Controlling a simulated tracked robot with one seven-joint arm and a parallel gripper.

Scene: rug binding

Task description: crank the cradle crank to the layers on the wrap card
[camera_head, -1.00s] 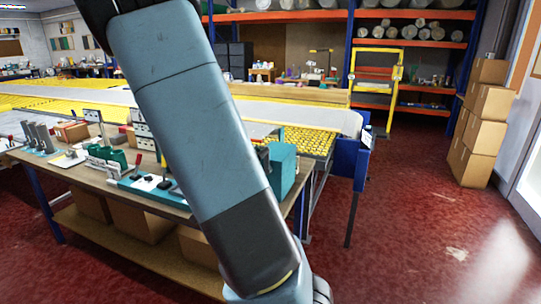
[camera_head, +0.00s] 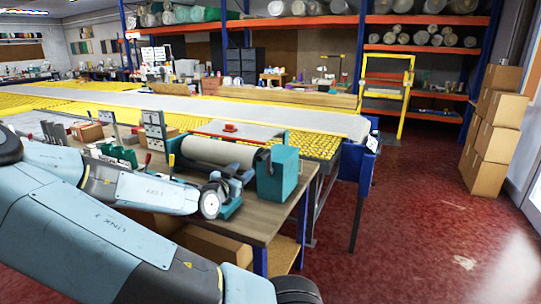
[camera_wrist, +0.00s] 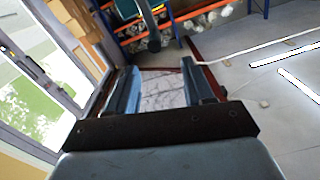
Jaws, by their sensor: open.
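The cradle, with a pale roll (camera_head: 218,152) and a teal end housing (camera_head: 278,172), stands on the workbench's right end. My gripper (camera_wrist: 159,68) is open, its two fingers apart with nothing held. In the head view my wrist is in front of the roll, left of the housing. A dark knob on a rod (camera_wrist: 154,42), which looks like the crank handle, hangs beyond the fingertips in the wrist view, apart from them. Upright plates (camera_head: 155,131) stand at the roll's left; I cannot tell whether one is the wrap card, and no number is readable.
The wooden bench (camera_head: 262,222) holds small tools and fixtures at left. A long table with a yellow perforated bed (camera_head: 318,145) runs behind it. Cardboard boxes (camera_head: 490,140) are stacked at the right. The red floor (camera_head: 420,225) between is free.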

